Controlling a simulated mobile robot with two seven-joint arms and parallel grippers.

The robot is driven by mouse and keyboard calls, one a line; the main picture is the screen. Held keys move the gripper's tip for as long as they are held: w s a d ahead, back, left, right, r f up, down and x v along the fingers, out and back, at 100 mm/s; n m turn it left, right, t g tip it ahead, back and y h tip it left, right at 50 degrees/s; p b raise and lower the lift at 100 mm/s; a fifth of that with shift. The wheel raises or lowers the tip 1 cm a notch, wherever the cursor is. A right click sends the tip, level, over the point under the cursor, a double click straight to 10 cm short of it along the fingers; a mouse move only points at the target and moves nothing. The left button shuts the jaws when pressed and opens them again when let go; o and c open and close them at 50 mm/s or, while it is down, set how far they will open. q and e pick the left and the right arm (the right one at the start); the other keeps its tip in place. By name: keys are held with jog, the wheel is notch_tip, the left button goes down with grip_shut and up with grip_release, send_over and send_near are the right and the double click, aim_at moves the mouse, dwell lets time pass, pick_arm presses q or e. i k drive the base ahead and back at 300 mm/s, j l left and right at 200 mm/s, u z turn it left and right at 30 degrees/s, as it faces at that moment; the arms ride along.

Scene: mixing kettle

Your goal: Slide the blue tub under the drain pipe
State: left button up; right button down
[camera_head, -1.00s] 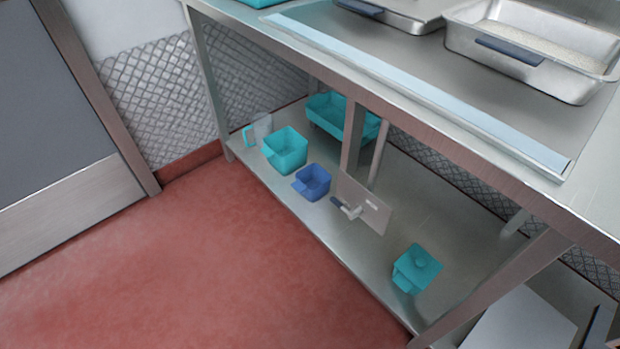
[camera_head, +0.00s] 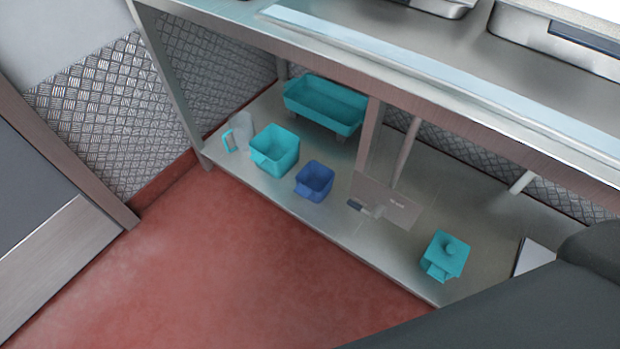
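The blue tub (camera_head: 314,181) is a small, dark blue, open square container. It stands upright on the metal lower shelf (camera_head: 340,222), near its front edge. A pale round pipe (camera_head: 406,152) comes down from under the counter to the right of the tub, behind a metal plate. Another short pale pipe (camera_head: 522,182) shows farther right. I cannot tell for sure which one is the drain pipe. The blue tub is under neither pipe. No gripper shows; a dark arm part of mine fills the lower right corner.
A teal square tub (camera_head: 274,150) and a clear jug with a teal handle (camera_head: 240,134) stand left of the blue tub. A teal trough (camera_head: 325,105) is behind.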

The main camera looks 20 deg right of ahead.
aim_at(315, 180)
jog(key=i+j, duration=0.3)
jog(key=i+j+z, duration=0.1)
jog(key=i+j, duration=0.2)
jog(key=j, duration=0.2)
jog(key=i+l, duration=0.3)
jog(key=i, duration=0.2)
